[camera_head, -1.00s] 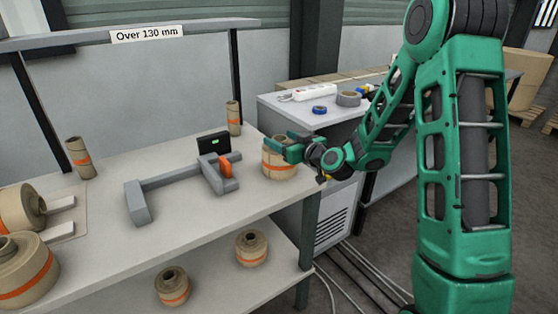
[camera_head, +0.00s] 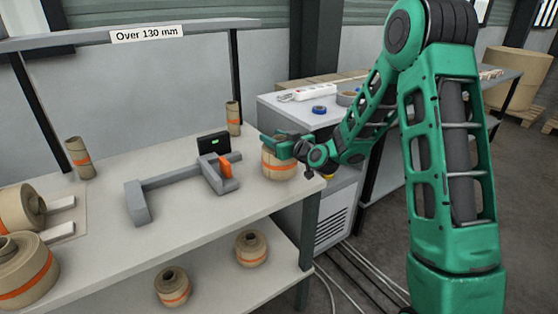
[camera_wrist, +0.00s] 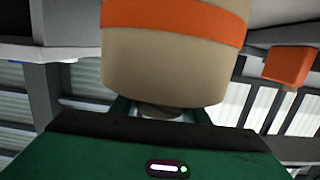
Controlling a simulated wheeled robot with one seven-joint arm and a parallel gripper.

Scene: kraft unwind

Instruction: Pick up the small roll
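A small kraft-paper roll (camera_head: 278,172) with an orange band stands upright at the right end of the workbench. My gripper (camera_head: 278,139) is at its top, covering the upper rim in the head view. In the wrist view the same roll (camera_wrist: 165,65) fills the upper middle, with the green gripper body below it. The fingertips are mostly hidden, so I cannot tell whether they grip the roll. The roll's underside appears to be at bench level.
A grey measuring fixture (camera_head: 215,178) with an orange block stands left of the roll. Slim rolls (camera_head: 233,118) (camera_head: 80,158) stand at the back. Larger rolls (camera_head: 22,270) lie at far left. Two rolls (camera_head: 251,248) (camera_head: 172,287) sit on the lower shelf. A grey cabinet (camera_head: 300,112) is behind.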

